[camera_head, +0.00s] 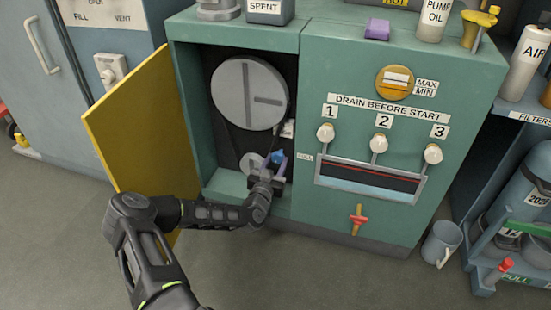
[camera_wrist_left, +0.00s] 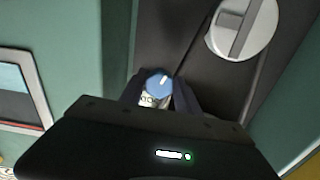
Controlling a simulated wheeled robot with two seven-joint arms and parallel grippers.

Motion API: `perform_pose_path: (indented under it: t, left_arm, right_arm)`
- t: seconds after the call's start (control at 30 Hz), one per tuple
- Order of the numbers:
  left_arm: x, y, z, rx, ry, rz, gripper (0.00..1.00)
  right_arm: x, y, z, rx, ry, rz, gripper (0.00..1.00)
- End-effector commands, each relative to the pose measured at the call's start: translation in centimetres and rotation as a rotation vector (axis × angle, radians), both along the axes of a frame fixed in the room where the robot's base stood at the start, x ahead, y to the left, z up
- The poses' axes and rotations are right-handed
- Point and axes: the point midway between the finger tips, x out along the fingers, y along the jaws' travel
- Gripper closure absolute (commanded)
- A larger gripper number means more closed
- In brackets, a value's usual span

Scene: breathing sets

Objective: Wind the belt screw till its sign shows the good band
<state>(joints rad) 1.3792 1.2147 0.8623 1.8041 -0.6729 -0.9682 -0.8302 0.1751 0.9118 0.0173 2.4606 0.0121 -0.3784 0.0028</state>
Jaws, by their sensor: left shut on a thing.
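The belt screw has a blue knob (camera_head: 278,155) low in the open bay of the green cabinet. My left gripper (camera_head: 268,176) reaches into the bay and is shut on this knob. In the left wrist view the blue knob (camera_wrist_left: 159,82), with a white mark on its face, sits between the two dark fingers. A small white sign (camera_head: 288,128) is above the knob in the head view. In the wrist view the sign (camera_wrist_left: 150,101) shows dark letters, perhaps an upside-down OK, partly hidden by knob and gripper. My right gripper is not in view.
A large grey pulley (camera_head: 248,93) and a small lower pulley (camera_head: 250,163) carry the belt left of the knob. The yellow door (camera_head: 145,125) stands open at left, near my arm. White-knobbed levers (camera_head: 379,143) and a red-handled valve (camera_head: 358,218) are on the front panel.

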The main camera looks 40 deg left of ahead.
Motion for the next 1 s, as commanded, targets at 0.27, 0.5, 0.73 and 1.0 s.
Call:
perform_pose_path:
  t: [0.27, 0.5, 0.73, 1.0]
  left_arm:
    - [-0.06, -0.29, -0.03, -0.215, -0.073, -0.009, 1.0]
    - [-0.09, -0.21, -0.02, -0.248, -0.086, -0.007, 1.0]
    - [-0.1, -0.16, 0.02, -0.246, -0.087, -0.006, 0.52]
    - [-0.1, -0.03, 0.12, -0.244, -0.088, -0.005, 0.4]
  right_arm:
    - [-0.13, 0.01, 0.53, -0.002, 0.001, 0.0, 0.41]
    - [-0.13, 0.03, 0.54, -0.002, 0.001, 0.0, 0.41]
    - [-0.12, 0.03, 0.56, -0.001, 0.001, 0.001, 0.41]
    - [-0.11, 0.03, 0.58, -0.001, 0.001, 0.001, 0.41]
